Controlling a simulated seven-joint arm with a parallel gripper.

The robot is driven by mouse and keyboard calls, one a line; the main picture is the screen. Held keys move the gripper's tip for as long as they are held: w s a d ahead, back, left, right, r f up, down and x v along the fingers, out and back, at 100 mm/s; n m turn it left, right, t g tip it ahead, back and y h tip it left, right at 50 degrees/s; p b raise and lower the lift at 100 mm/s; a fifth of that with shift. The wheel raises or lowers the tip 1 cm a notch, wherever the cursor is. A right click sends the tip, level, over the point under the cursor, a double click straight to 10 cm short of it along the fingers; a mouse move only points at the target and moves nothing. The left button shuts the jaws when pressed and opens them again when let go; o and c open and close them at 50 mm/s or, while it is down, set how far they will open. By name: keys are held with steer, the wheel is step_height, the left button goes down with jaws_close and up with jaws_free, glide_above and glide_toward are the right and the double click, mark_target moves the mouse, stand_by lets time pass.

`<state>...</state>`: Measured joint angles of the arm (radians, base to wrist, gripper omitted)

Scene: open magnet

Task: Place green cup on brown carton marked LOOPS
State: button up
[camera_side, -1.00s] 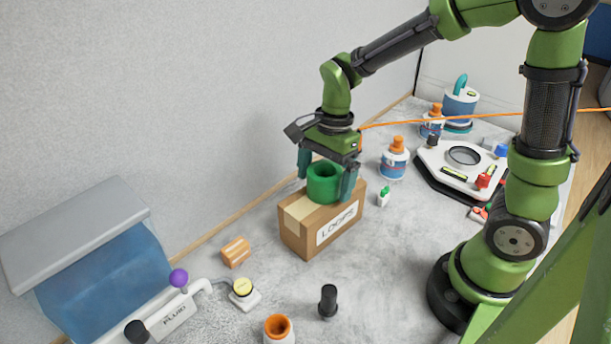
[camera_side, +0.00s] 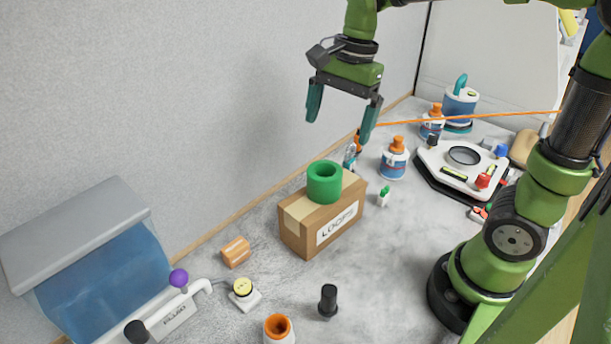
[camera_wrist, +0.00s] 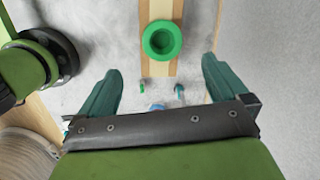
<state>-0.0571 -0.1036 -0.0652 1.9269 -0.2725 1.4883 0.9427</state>
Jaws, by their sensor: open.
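The green cup (camera_side: 324,184) stands upright on top of the brown carton marked LOOPS (camera_side: 307,242), near the middle of its top. In the wrist view the cup (camera_wrist: 161,41) shows from above, resting on the tape strip of the carton (camera_wrist: 163,9). My gripper (camera_side: 338,130) is open and empty, above the cup and apart from it. In the wrist view its two fingers (camera_wrist: 158,82) are spread wide, with the cup beyond their tips.
An orange cable (camera_side: 470,119) stretches behind the carton at right. Bottles (camera_side: 394,160) and a white device (camera_side: 462,165) stand to the right. A small wooden block (camera_side: 236,252), a black knob (camera_side: 328,300) and a blue tank (camera_side: 105,275) lie left and in front.

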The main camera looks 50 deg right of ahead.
steer(key=s+n+t, duration=0.6)
steer(key=s+n, duration=0.2)
steer(key=n, duration=0.4)
steer(key=shift+a+f, duration=0.3)
